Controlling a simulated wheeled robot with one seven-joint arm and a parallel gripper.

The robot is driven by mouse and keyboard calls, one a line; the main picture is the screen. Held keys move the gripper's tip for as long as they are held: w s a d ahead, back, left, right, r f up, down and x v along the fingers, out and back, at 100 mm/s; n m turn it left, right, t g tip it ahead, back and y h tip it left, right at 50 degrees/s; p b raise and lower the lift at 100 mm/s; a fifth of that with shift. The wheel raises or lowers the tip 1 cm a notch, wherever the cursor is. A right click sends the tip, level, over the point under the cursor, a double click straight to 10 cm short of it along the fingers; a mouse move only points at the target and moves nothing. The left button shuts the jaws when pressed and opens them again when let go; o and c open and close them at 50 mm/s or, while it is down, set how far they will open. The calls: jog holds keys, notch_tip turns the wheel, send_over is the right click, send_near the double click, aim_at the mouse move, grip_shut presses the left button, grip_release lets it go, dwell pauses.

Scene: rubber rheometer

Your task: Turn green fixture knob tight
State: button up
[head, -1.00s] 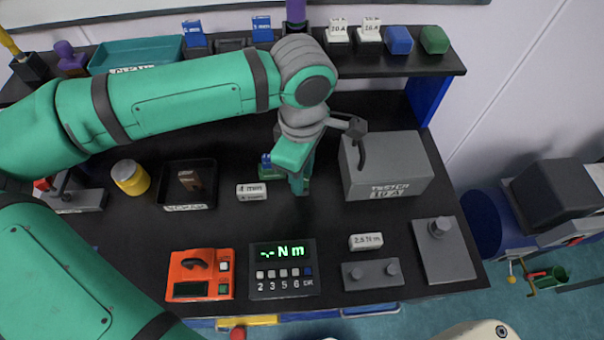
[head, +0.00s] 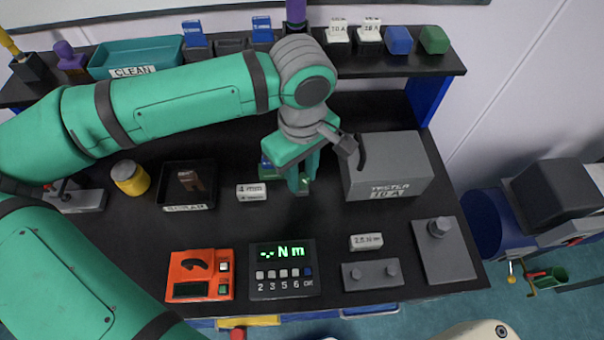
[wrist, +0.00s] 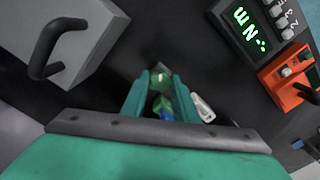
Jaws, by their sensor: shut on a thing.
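My gripper (head: 303,180) points down at the middle of the bench, left of the grey tester box. Its two green fingers are shut on the green fixture knob (wrist: 160,78), which shows between the fingertips in the wrist view. In the head view the fingers hide most of the knob. A green part of the fixture (head: 268,173) with a blue piece shows just left of the fingers. The blue piece (wrist: 166,115) also shows between the fingers in the wrist view. How tight the knob is cannot be told.
The grey tester box (head: 385,165) with its handle stands close right of my gripper. A white 4 mm label block (head: 251,192) lies to the left. In front are the torque display (head: 284,270) and an orange meter (head: 200,275). Bare black bench lies between.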

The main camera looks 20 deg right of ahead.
jog(key=m, duration=0.4)
dwell(0.3)
jog(key=shift+m, duration=2.3)
jog(key=m, duration=0.4)
jog(key=shift+m, duration=0.3)
jog(key=o, duration=0.9)
